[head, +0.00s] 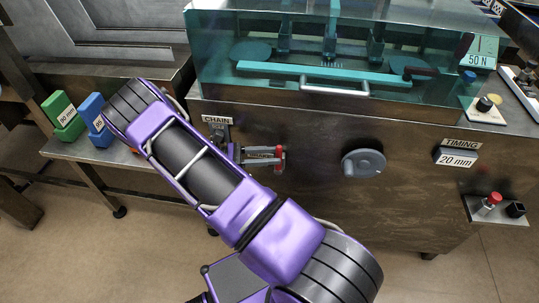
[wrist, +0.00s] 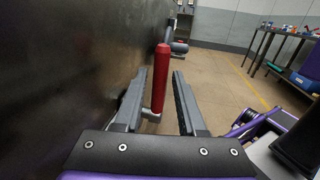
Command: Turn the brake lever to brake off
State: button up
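The brake lever is a red handle (head: 280,158) on a grey stub at the front of the steel machine (head: 310,190). In the wrist view the red handle (wrist: 161,80) stands upright between my fingers. My gripper (head: 264,156) reaches it from the left in the head view. In the wrist view my gripper (wrist: 160,95) is open, one grey finger on each side of the handle, with a narrow gap visible on both sides. A small label shows between the fingers in the head view, too small to read surely.
A CHAIN label (head: 216,119) is just above my gripper. A grey round knob (head: 363,163) is to the right, with a TIMING 20 mm plate (head: 456,158) and a red button (head: 492,200) beyond. Green (head: 63,115) and blue (head: 95,118) blocks stand on a left side table.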

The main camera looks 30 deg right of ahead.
jog(key=shift+o, duration=0.6)
notch_tip(320, 180, up, 10)
jog(key=p, duration=0.2)
dwell(0.3)
